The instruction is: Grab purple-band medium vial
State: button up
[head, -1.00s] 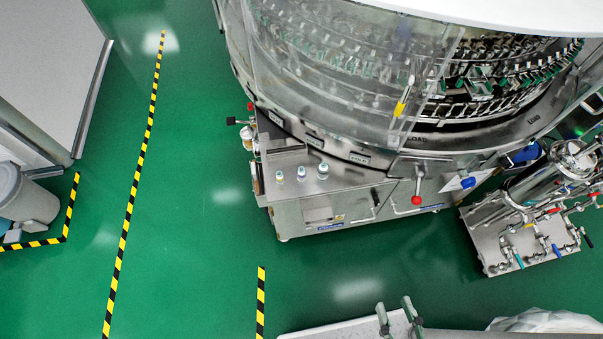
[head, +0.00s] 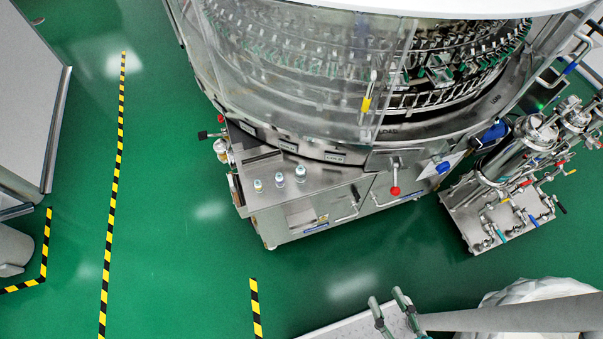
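Three small capped vials stand upright in a row on the steel ledge of the washer's cabinet in the head view. The left vial (head: 258,185) looks smallest, the middle vial (head: 279,180) medium and the right vial (head: 300,174) largest. Their bands are too small to read surely; the middle one looks bluish-purple. My gripper (head: 385,296) is at the bottom of the view, far below and right of the vials. Its two fingers stand apart with nothing between them.
The round washer (head: 310,100) with clear guards rises behind the ledge (head: 265,204). A red-knobbed lever (head: 395,190) sticks out right of the vials. A piping skid (head: 495,215) stands at the right. Green floor (head: 180,240) is open in front and left, crossed by striped tape (head: 115,190).

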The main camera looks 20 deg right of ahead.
aim_at(280, 178)
jog(key=i+j, duration=0.1)
jog(key=j, duration=0.65)
jog(key=i+j, duration=0.1)
jog(key=j, duration=0.65)
jog(key=i+j+z, duration=0.1)
jog(key=j, duration=0.65)
